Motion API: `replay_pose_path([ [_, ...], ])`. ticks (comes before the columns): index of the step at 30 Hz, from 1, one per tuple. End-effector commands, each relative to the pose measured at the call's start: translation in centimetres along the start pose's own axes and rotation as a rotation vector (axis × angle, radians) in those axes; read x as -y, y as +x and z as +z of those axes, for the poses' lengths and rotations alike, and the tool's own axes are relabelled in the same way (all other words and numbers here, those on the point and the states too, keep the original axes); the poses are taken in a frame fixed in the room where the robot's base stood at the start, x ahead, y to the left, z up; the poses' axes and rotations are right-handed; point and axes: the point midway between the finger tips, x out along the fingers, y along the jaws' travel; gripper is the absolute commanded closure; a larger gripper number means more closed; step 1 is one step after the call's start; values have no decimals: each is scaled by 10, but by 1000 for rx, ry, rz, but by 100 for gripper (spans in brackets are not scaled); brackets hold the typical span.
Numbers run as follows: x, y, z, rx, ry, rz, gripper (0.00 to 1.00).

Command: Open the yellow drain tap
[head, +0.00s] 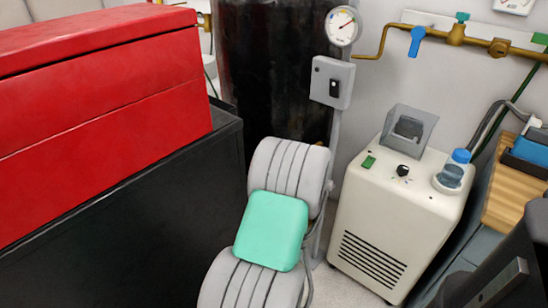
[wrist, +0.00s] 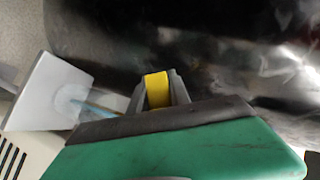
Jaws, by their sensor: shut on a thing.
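The yellow drain tap (wrist: 157,92) shows in the wrist view as a short yellow handle in front of a dark, shiny surface. My gripper (wrist: 158,82) has one grey finger on each side of the handle and is shut on it. The fingers and the green gripper body hide the tap's lower part, so I cannot tell how far it is turned. In the head view neither the tap nor my gripper's fingers can be seen; my own arm covers that area.
A dark tank (head: 270,70) stands behind my arm. A red box (head: 110,100) sits on a black cabinet (head: 140,220) at the left. A cream chiller unit (head: 400,200) stands close on the right. A gauge (head: 342,26) and brass pipe (head: 456,34) are above.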

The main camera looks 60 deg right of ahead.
Motion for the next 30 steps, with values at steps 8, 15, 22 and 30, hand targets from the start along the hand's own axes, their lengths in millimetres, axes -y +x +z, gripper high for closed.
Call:
replay_pose_path([
  [8,-1,0,0,1,1,1,77],
  [15,0,0,1,2,1,-1,57],
  [22,1,0,2,3,0,-2,55],
  [30,3,-38,0,0,1,-1,55],
])
